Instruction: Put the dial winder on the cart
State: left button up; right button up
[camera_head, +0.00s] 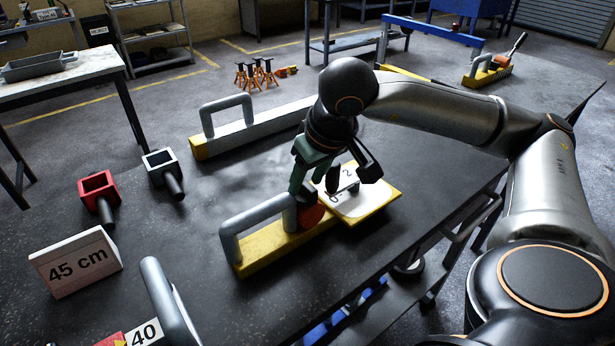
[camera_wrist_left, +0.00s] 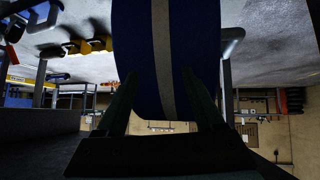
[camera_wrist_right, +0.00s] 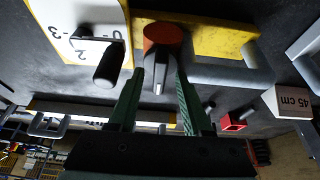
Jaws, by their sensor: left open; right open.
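The dial winder (camera_head: 282,243) lies on the dark worktop. It shows a yellow bar with a grey loop handle, a white numbered plate (camera_head: 372,203) and an orange-red round end on a grey stub (camera_wrist_right: 163,37). A black crank knob (camera_wrist_right: 108,68) stands over the plate. My right gripper (camera_head: 313,185) is open above it. In the right wrist view its green fingers (camera_wrist_right: 160,82) lie on either side of the grey stub; contact is unclear. My left gripper (camera_wrist_left: 160,95) is open, with a large blue, grey-striped shape beyond it. I cannot tell which thing is the cart.
A red socket (camera_head: 98,192), a grey socket (camera_head: 161,168) and a "45 cm" sign (camera_head: 75,262) stand to the left. A long handled bar (camera_head: 260,130) lies behind. A lower shelf (camera_head: 440,245) shows beside the worktop's right edge.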

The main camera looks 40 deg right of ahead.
jog(key=p+v, duration=0.2)
jog(key=v, duration=1)
